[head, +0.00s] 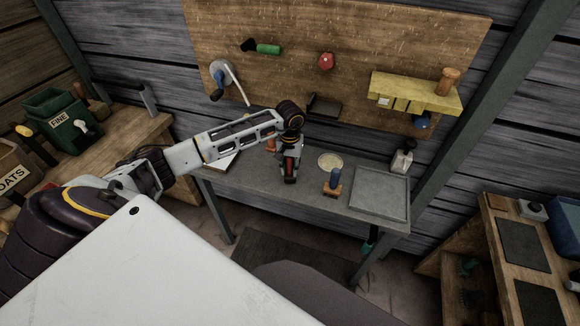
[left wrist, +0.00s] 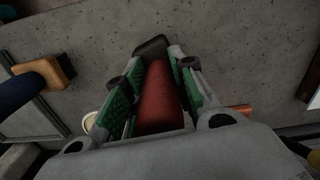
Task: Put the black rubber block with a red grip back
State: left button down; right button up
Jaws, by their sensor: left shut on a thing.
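The black rubber block with a red grip shows in the left wrist view, its red grip (left wrist: 158,100) between the green-padded fingers and its dark block end (left wrist: 150,47) just beyond the fingertips. My left gripper (head: 290,168) is shut on the red grip and points down over the grey workbench (head: 240,176). In the head view the red grip (head: 290,179) is small and partly hidden by the fingers. I cannot tell whether the block touches the bench top. My right gripper is not in view.
A blue-handled wooden brush (head: 333,182), a round pale dish (head: 330,161), a flat grey tray (head: 380,193) and a bottle (head: 402,160) stand to the right. A wooden board (head: 290,60) behind carries a black ledge (head: 324,105), a yellow shelf (head: 415,92) and hung tools.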

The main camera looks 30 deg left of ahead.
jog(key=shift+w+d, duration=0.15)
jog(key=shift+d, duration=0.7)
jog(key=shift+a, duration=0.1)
pick_arm(q)
jog(key=shift+f, duration=0.3)
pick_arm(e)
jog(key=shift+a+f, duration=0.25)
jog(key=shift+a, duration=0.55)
pick_arm(q)
jog(key=shift+f+b, duration=0.1)
jog(key=shift+b, duration=0.2)
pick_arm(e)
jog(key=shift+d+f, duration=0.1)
pick_arm(q)
jog(key=shift+f, duration=0.2)
jog(key=c, duration=1.6)
grip_release()
jog(key=shift+c, duration=0.2)
jog(key=o, duration=0.5)
jog(key=shift+o, duration=0.2)
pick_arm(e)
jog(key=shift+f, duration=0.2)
